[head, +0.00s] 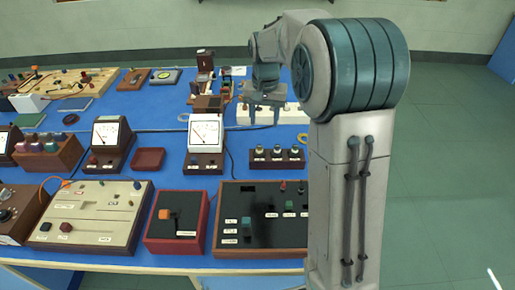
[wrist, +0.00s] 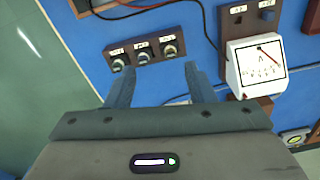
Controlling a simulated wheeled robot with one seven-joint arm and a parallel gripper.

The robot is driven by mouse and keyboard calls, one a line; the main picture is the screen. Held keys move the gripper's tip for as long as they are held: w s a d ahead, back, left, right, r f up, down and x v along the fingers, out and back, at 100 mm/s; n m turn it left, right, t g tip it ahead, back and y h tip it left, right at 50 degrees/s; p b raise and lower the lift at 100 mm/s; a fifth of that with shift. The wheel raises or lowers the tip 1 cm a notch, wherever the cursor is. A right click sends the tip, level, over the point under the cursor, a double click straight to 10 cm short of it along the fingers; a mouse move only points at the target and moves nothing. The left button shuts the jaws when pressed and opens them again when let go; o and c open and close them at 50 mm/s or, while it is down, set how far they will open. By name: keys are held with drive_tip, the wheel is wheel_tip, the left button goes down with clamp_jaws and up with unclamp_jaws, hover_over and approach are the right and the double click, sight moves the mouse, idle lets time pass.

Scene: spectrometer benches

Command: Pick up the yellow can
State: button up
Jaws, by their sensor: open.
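I see no yellow can that I can make out in either view. My gripper (head: 262,112) hangs over the blue bench, above its back right part in the head view. In the wrist view my gripper (wrist: 158,78) has its two fingers apart, with only blue bench top seen between them. Nothing is held. My arm hides part of the right side of the bench in the head view.
A three-knob block (head: 277,157) lies on the bench; it also shows beyond the fingertips in the wrist view (wrist: 143,49). A white-faced meter (head: 206,130) stands to its left. A black panel box (head: 262,222) and red-framed box (head: 177,223) line the front. Green floor (head: 440,180) is clear at right.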

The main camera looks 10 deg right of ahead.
drive_tip(key=w+f, duration=0.3)
drive_tip(key=w, duration=0.2)
drive_tip(key=m+p, duration=0.1)
hover_over(259, 146)
drive_tip(key=shift+g, duration=0.3)
wheel_tip(259, 146, down, 9)
drive_tip(key=shift+d+r, duration=0.1)
drive_tip(key=shift+d, duration=0.05)
drive_tip(key=shift+f+p, duration=0.9)
drive_tip(key=shift+f, duration=1.9)
drive_tip(key=shift+c, duration=0.3)
drive_tip(key=c, duration=0.6)
